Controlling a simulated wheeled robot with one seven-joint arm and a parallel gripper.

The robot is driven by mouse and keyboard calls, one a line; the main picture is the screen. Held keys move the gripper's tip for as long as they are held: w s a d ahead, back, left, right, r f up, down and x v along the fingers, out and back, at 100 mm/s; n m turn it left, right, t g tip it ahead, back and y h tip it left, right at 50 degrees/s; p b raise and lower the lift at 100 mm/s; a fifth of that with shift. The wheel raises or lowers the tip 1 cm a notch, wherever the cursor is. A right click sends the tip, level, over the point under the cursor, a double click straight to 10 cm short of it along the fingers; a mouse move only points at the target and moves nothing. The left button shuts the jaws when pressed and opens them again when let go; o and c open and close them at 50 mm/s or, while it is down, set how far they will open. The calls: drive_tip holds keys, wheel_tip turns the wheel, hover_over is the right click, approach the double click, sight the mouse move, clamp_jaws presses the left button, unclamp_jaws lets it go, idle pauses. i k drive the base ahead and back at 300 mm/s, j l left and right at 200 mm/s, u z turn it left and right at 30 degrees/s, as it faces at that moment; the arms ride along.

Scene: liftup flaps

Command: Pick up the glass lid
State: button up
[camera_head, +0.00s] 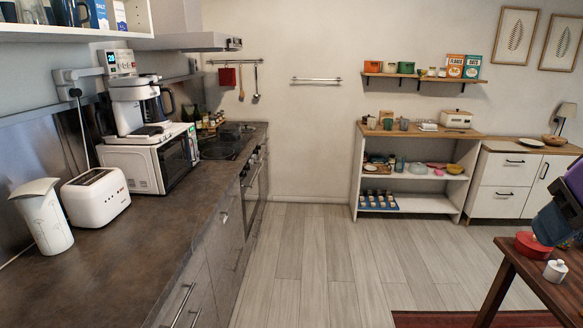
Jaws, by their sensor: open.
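The left counter (120,262) holds a white jug (42,216), a toaster (96,196) and a microwave (150,160). A shelf unit (412,202) stands at the back. A wooden table (530,280) is at right. The floor between (300,260) is clear.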

sight(247, 129)
drive_tip(key=i+u, duration=0.1)
drive_tip(key=i, duration=1.65)
drive_tip(key=i+j+z, duration=0.1)
drive_tip(key=i+z, duration=0.2)
drive_tip(key=i, duration=1.45)
drive_tip(key=i+u, duration=0.2)
drive_tip(key=i, duration=0.3)
drive_tip(key=i+l+u, duration=0.2)
drive_tip(key=i, duration=0.3)
drive_tip(key=i+l+u, duration=0.2)
drive_tip(key=i, duration=0.3)
drive_tip(key=i+u, duration=0.7)
drive_tip(key=u, duration=0.25)
drive_tip(key=i+l+u, duration=0.25)
drive_tip(key=u, duration=0.2)
drive_tip(key=i+l+u, duration=0.3)
drive_tip(key=u, duration=0.2)
